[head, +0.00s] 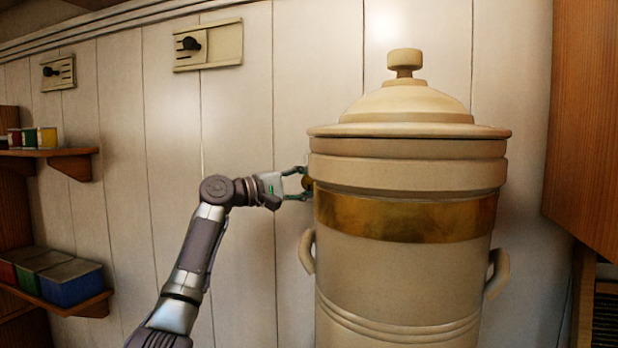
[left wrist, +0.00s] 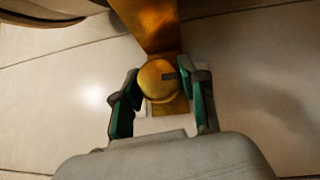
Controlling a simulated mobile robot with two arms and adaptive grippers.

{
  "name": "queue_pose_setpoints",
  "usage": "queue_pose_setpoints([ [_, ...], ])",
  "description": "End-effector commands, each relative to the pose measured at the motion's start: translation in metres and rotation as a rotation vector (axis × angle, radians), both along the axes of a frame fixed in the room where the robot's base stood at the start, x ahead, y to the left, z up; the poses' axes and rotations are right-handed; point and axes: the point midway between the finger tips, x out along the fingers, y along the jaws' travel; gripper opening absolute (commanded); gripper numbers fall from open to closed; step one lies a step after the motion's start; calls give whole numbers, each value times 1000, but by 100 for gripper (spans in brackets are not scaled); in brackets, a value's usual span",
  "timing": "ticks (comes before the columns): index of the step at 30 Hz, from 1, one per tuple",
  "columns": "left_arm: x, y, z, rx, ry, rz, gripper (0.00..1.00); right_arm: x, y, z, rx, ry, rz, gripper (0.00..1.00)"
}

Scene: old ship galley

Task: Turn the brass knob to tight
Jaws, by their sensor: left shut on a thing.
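The brass knob (left wrist: 156,80) is round, with a short dark mark on its face right of centre. It sits in front of a brass plate (left wrist: 152,25) in the left wrist view. My left gripper (left wrist: 160,95) has its two fingers on either side of the knob and is shut on it. In the head view the left gripper (head: 304,184) reaches in from the left to the knob (head: 309,184), mostly hidden by the fingers and the large cream urn (head: 400,270). No label for tight is readable. My right gripper is not in view.
The lidded urn has a brass band (head: 410,218) and a side handle (head: 307,250) just below my gripper. Slide latches (head: 222,48) are on the panelled wall. Shelves with tins (head: 72,285) stand at the left, and a wooden cabinet (head: 582,120) at the right.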

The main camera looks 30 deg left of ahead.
Motion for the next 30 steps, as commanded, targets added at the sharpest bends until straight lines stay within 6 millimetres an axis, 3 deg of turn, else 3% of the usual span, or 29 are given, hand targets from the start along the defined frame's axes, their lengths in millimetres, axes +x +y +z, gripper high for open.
queue_pose_setpoints([
  [14, 0, -1, -2, 16, 5, -1, 7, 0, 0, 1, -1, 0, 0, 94],
  [15, 0, -1, -2, 16, 4, -1, 49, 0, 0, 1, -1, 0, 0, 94],
  [18, 0, -1, -1, 15, 5, -1, 65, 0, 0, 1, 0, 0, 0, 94],
  [30, -4, 3, -1, 12, 3, 0, 68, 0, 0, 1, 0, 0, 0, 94],
])
